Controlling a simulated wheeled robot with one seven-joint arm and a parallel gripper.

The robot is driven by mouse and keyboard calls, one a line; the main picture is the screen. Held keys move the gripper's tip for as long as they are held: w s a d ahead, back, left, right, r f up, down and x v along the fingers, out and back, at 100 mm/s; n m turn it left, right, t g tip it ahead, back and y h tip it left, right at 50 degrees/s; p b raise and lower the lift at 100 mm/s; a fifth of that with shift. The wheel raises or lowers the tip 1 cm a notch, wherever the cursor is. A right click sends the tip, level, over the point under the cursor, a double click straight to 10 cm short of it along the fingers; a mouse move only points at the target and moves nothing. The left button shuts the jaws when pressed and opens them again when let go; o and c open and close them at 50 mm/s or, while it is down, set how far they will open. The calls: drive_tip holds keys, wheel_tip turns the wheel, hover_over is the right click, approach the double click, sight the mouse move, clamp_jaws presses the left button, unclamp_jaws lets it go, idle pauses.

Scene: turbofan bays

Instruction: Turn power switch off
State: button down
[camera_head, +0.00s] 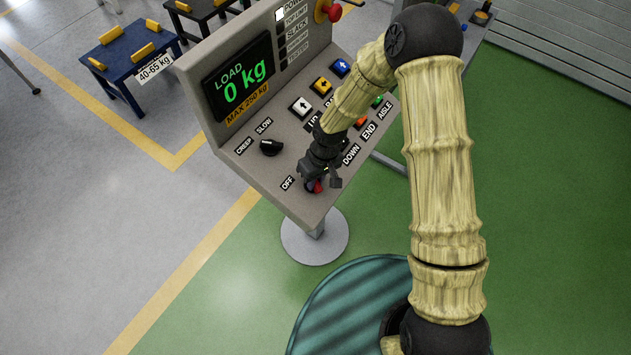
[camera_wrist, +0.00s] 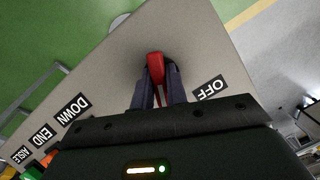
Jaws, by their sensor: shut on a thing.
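The power switch is a red lever (camera_wrist: 155,68) on the sloping grey control panel (camera_wrist: 115,70), beside a black label that reads OFF (camera_wrist: 210,88). In the head view the red switch (camera_head: 314,187) shows only in part behind my gripper (camera_head: 322,183), near the panel's lower edge. In the wrist view my gripper (camera_wrist: 157,85) has its two dark fingers on either side of the red lever, shut on it. The lever's lower part is partly hidden between the fingers.
The panel's screen (camera_head: 238,80) reads LOAD 0 kg. A black knob (camera_head: 271,147) and several coloured push buttons, such as a yellow one (camera_head: 322,86), sit close by. A blue table (camera_head: 122,50) stands at the back left. Open floor (camera_head: 215,290) lies left of the panel.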

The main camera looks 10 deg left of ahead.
drive_tip(key=n+t+b, duration=0.1)
drive_tip(key=n+b, duration=0.2)
drive_tip(key=n+t+h+b, duration=0.1)
drive_tip(key=n+b, duration=0.2)
drive_tip(key=b, duration=0.1)
drive_tip(key=shift+a+f+n, duration=0.15)
drive_tip(key=shift+f+n, duration=0.05)
drive_tip(key=shift+n, duration=0.1)
drive_tip(key=n+t+b, duration=0.1)
drive_tip(key=n+b, duration=0.2)
drive_tip(key=shift+s+b, duration=0.1)
drive_tip(key=shift+b, duration=0.25)
drive_tip(key=shift+r+n+t+b, duration=0.2)
drive_tip(key=shift+n+t+b, duration=0.2)
drive_tip(key=shift+n+b, duration=0.25)
drive_tip(key=shift+r, duration=0.1)
drive_tip(key=c, duration=1.4)
unclamp_jaws()
